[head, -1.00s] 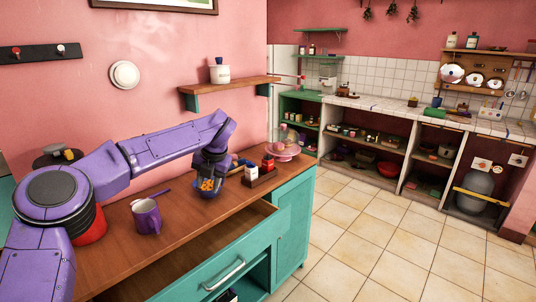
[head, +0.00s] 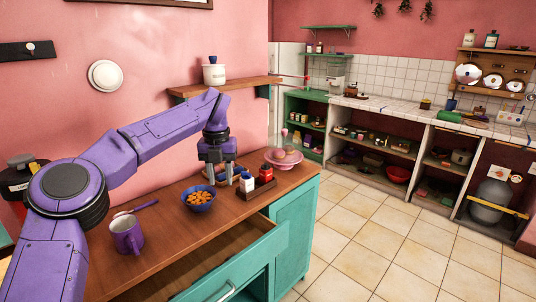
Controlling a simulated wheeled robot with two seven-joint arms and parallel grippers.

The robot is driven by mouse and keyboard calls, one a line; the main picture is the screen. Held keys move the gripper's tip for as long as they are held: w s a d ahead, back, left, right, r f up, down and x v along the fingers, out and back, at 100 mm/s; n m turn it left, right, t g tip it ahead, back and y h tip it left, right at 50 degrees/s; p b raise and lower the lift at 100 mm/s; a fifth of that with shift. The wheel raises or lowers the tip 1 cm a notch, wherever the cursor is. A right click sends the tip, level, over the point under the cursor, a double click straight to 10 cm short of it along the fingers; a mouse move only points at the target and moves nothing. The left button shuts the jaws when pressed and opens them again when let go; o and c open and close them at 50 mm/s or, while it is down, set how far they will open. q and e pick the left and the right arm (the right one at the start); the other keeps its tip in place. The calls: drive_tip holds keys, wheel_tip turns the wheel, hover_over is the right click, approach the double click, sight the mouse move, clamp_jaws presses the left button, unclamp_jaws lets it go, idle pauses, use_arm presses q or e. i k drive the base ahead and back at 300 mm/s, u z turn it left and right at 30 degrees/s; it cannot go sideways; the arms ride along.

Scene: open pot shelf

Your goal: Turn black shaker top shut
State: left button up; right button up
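My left gripper (head: 219,178) points down over the wooden counter, behind the blue bowl and left of the small shakers. Its two grey fingers look spread apart, with nothing clearly visible between them. A small red shaker (head: 266,174) with a dark top stands in a dark tray (head: 262,188). A white shaker with a blue top (head: 247,182) stands at the tray's left, just right of the gripper. I cannot tell whether the dark top is open or shut at this size. My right gripper is out of view.
A blue bowl of orange pieces (head: 199,199) and a purple mug (head: 127,235) stand on the counter (head: 175,240). A pink dish with a dome (head: 284,158) is behind the tray. A teal drawer (head: 235,270) hangs open in front. A wall shelf (head: 228,87) is above.

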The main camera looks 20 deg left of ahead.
sight(266, 176)
drive_tip(key=i, duration=1.1)
drive_tip(key=z, duration=0.05)
